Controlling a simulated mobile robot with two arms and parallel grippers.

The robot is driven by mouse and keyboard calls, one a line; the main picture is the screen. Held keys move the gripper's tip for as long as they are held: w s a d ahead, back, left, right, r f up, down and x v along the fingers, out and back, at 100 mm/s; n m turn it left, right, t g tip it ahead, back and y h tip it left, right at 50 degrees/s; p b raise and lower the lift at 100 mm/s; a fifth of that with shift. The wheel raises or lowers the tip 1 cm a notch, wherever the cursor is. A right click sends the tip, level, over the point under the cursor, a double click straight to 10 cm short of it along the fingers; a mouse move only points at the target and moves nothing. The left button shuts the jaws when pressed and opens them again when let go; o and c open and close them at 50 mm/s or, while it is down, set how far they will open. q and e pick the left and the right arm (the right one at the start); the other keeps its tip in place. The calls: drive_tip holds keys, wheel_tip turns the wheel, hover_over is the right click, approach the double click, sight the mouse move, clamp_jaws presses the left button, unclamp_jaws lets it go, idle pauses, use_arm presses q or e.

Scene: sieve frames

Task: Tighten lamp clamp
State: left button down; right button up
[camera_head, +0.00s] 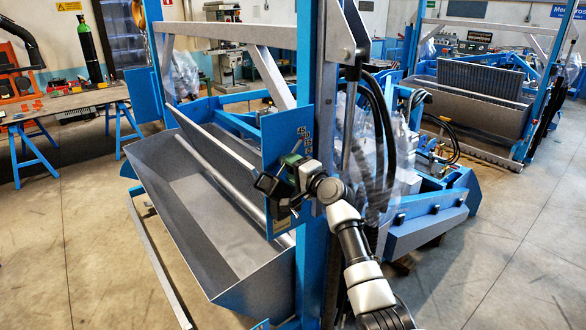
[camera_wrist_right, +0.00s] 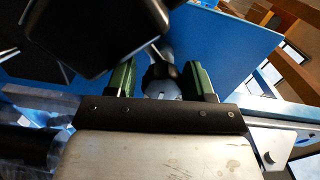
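My right gripper (camera_head: 288,180) is at the blue upright post, beside a small dark lamp-like body (camera_head: 270,187). In the right wrist view my right gripper (camera_wrist_right: 160,82) has its two green-padded fingers apart. A dark lobed knob (camera_wrist_right: 160,71), which looks like the clamp's knob, lies between them. A narrow gap shows on the knob's left; contact on the right is unclear. A large black body, apparently the lamp head (camera_wrist_right: 92,38), fills the upper left of that view. The clamp's jaws are hidden. My left gripper is not in view.
The blue post (camera_head: 312,120) and a blue plate (camera_head: 284,140) stand close to my right gripper. A grey metal trough (camera_head: 215,235) lies to the left. Black hoses (camera_head: 383,130) hang to the right. Open floor (camera_head: 520,240) is at the right.

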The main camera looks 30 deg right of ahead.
drive_tip(key=s+b, duration=0.3)
drive_tip(key=s, duration=0.7)
drive_tip(key=shift+s+d, duration=0.4)
drive_tip(key=shift+d, duration=0.05)
